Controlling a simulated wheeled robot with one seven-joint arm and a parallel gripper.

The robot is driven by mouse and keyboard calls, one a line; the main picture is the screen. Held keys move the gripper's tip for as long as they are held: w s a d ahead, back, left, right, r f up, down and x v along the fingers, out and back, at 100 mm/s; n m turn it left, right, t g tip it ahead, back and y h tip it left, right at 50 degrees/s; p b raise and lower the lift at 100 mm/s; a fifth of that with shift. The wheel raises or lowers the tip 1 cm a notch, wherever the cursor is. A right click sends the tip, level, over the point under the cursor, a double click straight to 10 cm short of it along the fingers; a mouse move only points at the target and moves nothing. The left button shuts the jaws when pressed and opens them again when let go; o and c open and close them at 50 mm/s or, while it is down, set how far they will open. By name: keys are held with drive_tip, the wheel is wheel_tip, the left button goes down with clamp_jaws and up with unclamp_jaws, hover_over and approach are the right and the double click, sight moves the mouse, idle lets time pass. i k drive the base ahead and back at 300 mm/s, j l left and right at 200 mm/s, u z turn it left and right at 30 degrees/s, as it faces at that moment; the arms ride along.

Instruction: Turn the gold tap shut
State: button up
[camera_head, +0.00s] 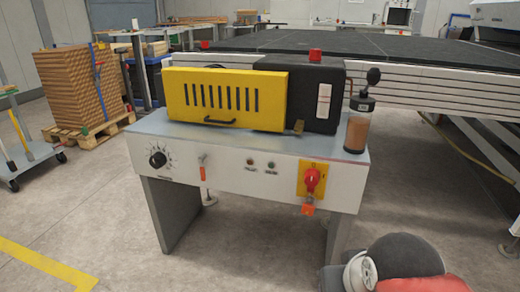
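A small gold-coloured fitting (298,126), which looks like the gold tap, sits low at the front of the black housing (312,95) on the roller coater. It is just right of the yellow slotted cover (225,98) and left of the clear cylinder of brown liquid. It is too small to tell how its handle is turned. My gripper is not in view. Only rounded grey, white and red parts of my arm show at the bottom right, in front of the machine and apart from it.
The grey bench (150,122) carries a dial (158,159), an orange lever (202,172) and a red switch on a yellow plate (302,181). The brown-filled cylinder (357,132) with a black knob stands at its right end. A large dark table is behind. The floor in front is clear.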

sight(298, 128)
drive_tip(key=i+l+z, duration=0.25)
drive_tip(key=l, duration=0.2)
drive_tip(key=i+l+z, duration=0.2)
drive_tip(key=i+l, duration=0.15)
drive_tip(key=l, duration=0.1)
